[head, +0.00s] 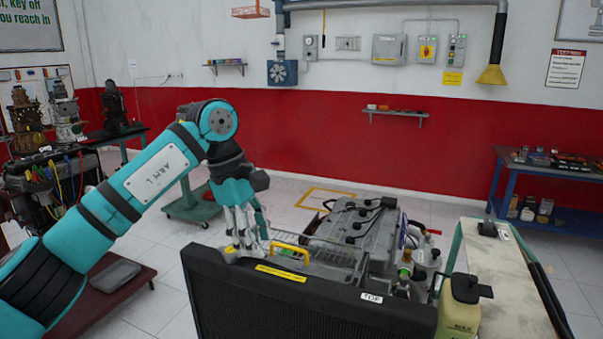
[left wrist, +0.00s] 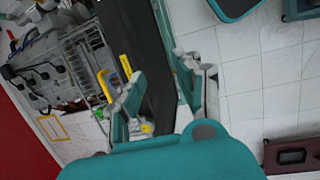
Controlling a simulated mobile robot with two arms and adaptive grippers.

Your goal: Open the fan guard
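The fan guard (head: 325,248) is a grey wire grille behind the black radiator (head: 300,305), in front of the grey engine (head: 360,222). A yellow handle (head: 290,249) stands near the grille's left end. My left gripper (head: 243,245) points down at the radiator's top left corner, left of the handle. Contact cannot be told. My right gripper is out of view.
A pale bench (head: 510,285) is further right. A dark red cart (head: 115,280) is at left. A blue shelf table (head: 550,170) stands by the wall. Tiled floor is free behind the engine.

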